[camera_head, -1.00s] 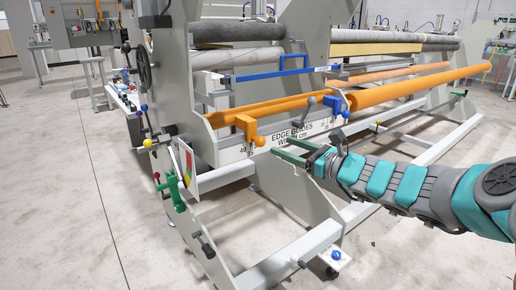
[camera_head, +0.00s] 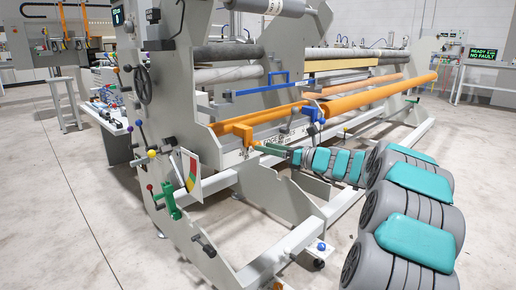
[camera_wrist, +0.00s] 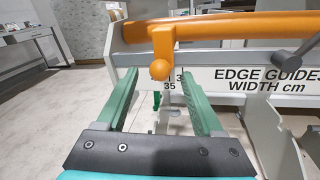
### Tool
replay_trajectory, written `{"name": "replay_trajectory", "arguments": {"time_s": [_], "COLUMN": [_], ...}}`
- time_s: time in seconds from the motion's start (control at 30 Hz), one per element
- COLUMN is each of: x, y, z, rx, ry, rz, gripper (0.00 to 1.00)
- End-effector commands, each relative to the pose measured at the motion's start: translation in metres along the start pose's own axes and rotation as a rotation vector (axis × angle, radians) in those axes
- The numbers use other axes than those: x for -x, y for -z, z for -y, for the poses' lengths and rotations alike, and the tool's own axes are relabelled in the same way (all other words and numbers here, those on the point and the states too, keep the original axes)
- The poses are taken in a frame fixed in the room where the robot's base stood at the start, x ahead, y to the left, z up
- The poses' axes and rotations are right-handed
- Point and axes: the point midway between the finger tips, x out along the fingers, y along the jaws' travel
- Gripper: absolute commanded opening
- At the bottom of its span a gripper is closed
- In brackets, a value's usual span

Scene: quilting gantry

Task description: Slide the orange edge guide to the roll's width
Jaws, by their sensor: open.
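The orange edge guide (camera_head: 243,132) hangs from the orange bar at the left end of the gantry. In the wrist view the edge guide (camera_wrist: 163,45) hangs down and ends in a round knob. My gripper (camera_wrist: 158,82) is open, with its green fingers pointing at the guide. The knob shows between the fingertips there, and I see no contact. In the head view my gripper (camera_head: 258,147) is just right of and below the guide. A white scale plate (camera_wrist: 262,80) reads "EDGE GUIDES WIDTH cm".
A blue guide (camera_head: 313,113) sits farther right on the bar. A grey lever (camera_wrist: 293,57) sticks out right of the orange guide. A long orange roll (camera_head: 380,95) runs along the gantry. A side plate and coloured knobs stand left. The floor in front is open.

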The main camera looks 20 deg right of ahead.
Motion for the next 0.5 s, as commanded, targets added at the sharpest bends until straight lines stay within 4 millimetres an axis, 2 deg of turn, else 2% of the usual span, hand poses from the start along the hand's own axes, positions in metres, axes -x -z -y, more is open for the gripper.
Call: {"name": "replay_trajectory", "arguments": {"time_s": [0.2, 0.5], "x": [-0.025, -0.030], "y": [0.001, 0.000], "z": [0.000, 0.000], "rx": [0.001, -0.001], "ry": [0.000, 0.001], "rz": [-0.001, 0.000], "gripper": [0.69, 0.69]}}
